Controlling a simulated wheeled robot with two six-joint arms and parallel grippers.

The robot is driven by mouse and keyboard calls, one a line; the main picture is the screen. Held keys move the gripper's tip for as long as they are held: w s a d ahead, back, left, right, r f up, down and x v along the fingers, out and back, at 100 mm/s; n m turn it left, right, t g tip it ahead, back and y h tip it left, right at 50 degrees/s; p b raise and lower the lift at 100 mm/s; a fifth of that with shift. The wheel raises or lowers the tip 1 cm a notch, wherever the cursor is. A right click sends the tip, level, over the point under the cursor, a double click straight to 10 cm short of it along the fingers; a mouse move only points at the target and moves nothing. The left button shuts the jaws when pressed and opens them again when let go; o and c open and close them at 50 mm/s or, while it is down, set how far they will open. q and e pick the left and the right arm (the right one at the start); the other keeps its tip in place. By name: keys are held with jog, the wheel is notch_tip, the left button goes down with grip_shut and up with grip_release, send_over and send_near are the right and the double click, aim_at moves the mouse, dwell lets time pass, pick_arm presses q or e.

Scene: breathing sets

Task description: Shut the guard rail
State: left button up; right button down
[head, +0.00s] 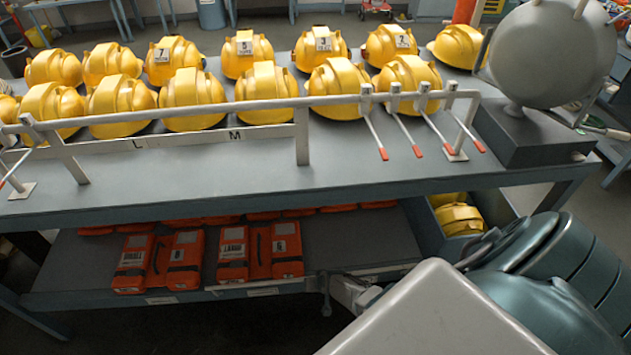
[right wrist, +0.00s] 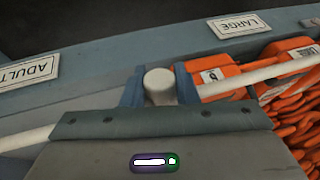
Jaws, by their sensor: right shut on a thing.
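A thin pale guard rail (head: 390,268) runs along the front of the lower shelf. It shows as a white bar in the right wrist view (right wrist: 30,138), crossing in front of orange packs on the right, with a short round white knob (right wrist: 158,86) near its middle. My right gripper (head: 328,290) is at the shelf's front edge. Its two blue-grey fingers are shut on the knob, one on each side, in the right wrist view (right wrist: 159,90). Whether the rail is latched cannot be told. My left gripper is not in view.
Orange packs (head: 170,262) lie on the lower shelf (head: 350,240), which has label plates along its edge. Yellow helmets (head: 192,98) stand in rows on the upper table behind another metal rail (head: 225,106). A grey bin (head: 425,225) with yellow helmets is at right.

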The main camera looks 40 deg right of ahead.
jog(key=shift+w+d+r, duration=0.25)
jog(key=shift+w+d, duration=0.05)
jog(key=shift+w, duration=0.2)
jog(key=shift+w+d+r, duration=0.25)
jog(key=shift+w, duration=0.2)
jog(key=c, duration=1.1)
grip_release()
jog(key=shift+c, duration=0.2)
jog(key=shift+s+f, duration=0.1)
jog(key=shift+a, duration=0.1)
jog(key=p+v, duration=0.6)
jog(key=v, duration=0.4)
jog(key=shift+s+r, duration=0.3)
